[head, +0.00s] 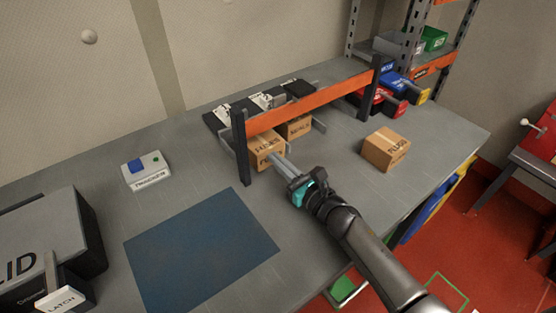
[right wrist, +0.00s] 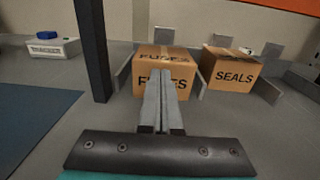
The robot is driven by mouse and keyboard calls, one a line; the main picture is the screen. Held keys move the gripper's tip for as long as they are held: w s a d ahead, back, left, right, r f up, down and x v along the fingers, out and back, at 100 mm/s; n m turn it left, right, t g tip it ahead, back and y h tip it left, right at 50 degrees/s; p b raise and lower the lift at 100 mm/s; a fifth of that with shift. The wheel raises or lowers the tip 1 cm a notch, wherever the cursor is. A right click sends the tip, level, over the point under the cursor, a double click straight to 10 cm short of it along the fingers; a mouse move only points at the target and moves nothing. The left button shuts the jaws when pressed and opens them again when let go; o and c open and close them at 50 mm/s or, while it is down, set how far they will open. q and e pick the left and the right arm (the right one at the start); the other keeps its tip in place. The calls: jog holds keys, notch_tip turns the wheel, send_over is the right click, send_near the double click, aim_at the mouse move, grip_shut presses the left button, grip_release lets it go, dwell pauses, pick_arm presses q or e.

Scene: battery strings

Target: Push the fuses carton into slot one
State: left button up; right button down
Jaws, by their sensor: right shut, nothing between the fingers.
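The fuses carton (head: 264,143) is a brown box at the left end under the orange beam. In the right wrist view the fuses carton (right wrist: 143,71) stands upright between two grey divider plates, its printed face towards me. My right gripper (head: 274,158) is shut and empty, its fingertips at the front face of that carton. In the right wrist view the closed fingers (right wrist: 164,82) cover the middle of the lettering; I cannot tell for sure whether they touch it. My left gripper is not in view.
The seals carton (right wrist: 233,75) stands in the bay to the right. Another carton (head: 386,150) sits on the open bench further right. A dark post (head: 241,148) stands just left of the fuses carton. A blue mat (head: 200,250) lies clear at front left.

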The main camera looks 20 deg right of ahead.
aim_at(266, 150)
dwell(0.3)
jog(key=b+x, duration=0.2)
jog(key=x, duration=0.2)
jog(key=shift+f, duration=0.1)
jog(key=shift+w+a, duration=0.15)
jog(key=shift+w, duration=0.25)
